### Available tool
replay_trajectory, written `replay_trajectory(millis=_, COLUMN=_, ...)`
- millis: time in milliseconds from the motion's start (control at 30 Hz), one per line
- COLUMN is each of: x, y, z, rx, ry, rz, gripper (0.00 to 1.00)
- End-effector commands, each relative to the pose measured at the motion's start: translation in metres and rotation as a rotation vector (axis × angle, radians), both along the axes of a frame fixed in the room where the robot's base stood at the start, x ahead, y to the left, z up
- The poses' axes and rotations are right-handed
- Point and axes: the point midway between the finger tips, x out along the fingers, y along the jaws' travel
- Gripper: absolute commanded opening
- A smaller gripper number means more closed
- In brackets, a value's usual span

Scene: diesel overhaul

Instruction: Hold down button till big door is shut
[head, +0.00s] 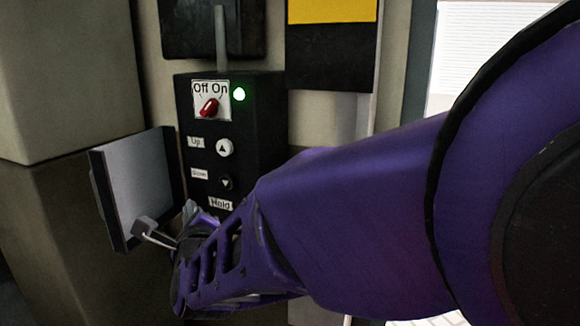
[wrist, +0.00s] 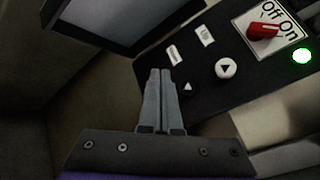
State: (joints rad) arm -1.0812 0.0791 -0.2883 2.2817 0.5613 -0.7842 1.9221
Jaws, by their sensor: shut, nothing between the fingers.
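A black control box (head: 270,115) hangs on the wall, with a red Off/On knob (head: 208,107) and a lit green lamp (head: 239,94). Below are a pale Up button (head: 225,147), a dark Down button (head: 226,182) and a Hold label (head: 220,203). My gripper (wrist: 161,74) is shut and empty. In the wrist view its fingertips appear just beside the Down button (wrist: 187,88), near its label; I cannot tell whether they touch the box. In the head view my arm covers the box's lower part. No big door can be made out.
An open grey-faced panel (head: 135,187) sticks out just left of the box, close to my gripper; it also shows in the wrist view (wrist: 125,18). A conduit (head: 221,40) runs up from the box. A large beige block (head: 65,80) stands at the left.

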Motion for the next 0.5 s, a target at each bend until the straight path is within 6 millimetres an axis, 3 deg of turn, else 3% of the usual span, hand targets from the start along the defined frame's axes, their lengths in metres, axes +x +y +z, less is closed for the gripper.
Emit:
replay_trajectory(millis=267, x=0.008, y=-0.003, z=0.000, rx=-0.002, ry=0.000, rz=-0.001, gripper=0.00)
replay_trajectory(millis=500, x=0.037, y=-0.016, z=0.000, rx=-0.002, ry=-0.002, rz=-0.003, gripper=0.00)
